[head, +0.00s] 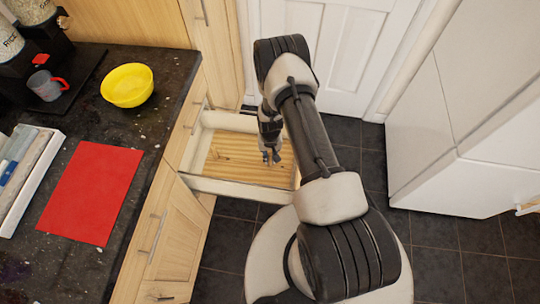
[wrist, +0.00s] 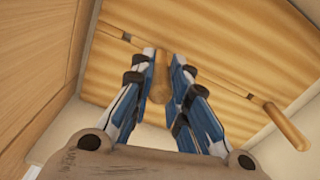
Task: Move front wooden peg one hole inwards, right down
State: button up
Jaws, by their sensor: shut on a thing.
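My gripper (head: 271,158) reaches down into an open drawer (head: 238,190). In the wrist view my gripper (wrist: 166,60) is shut on a wooden peg (wrist: 160,88), whose rounded end shows between the blue fingers. The peg's far end is hidden, so I cannot tell whether it is in a hole. The wooden peg board (head: 222,160) lines the drawer bottom; it also shows in the wrist view (wrist: 215,30). A second wooden peg (wrist: 287,125) stands tilted in the picture at the right of the board. Small dark hole marks show at the board's left and just beside the second peg.
The pale drawer walls surround the board closely. Left of the drawer is a dark counter with a red mat (head: 92,195), a yellow bowl (head: 127,86), a mug (head: 46,86) and a white tray (head: 30,182). A white door (head: 335,55) stands behind; tiled floor is clear at right.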

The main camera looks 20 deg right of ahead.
jog(key=shift+f+b, duration=0.45)
jog(key=shift+f, duration=0.15)
jog(key=o, duration=0.9)
jog(key=shift+r, duration=0.1)
notch_tip(320, 180, up, 12)
dwell(0.4)
jog(key=s+a+r+n+t, duration=0.1)
jog(key=a+r, duration=0.1)
jog(key=r, duration=1.2)
jog(key=s+a+r+n+t, duration=0.1)
jog(key=a+r, duration=0.1)
jog(key=r, duration=1.3)
jog(key=s+a+r+t, duration=0.1)
jog(key=s+r, duration=0.3)
jog(key=s, duration=0.3)
jog(key=s+a+r+n, duration=0.1)
jog(key=s+r, duration=0.4)
jog(key=s, duration=0.1)
jog(key=s+a+r+n+t, duration=0.1)
jog(key=s+a+r, duration=0.1)
jog(key=s+r, duration=0.3)
jog(key=shift+s+r+t, duration=0.15)
jog(key=shift+s, duration=0.5)
jog(key=shift+s+r+t, duration=0.1)
jog(key=shift+s+t, duration=0.05)
jog(key=shift+s, duration=0.5)
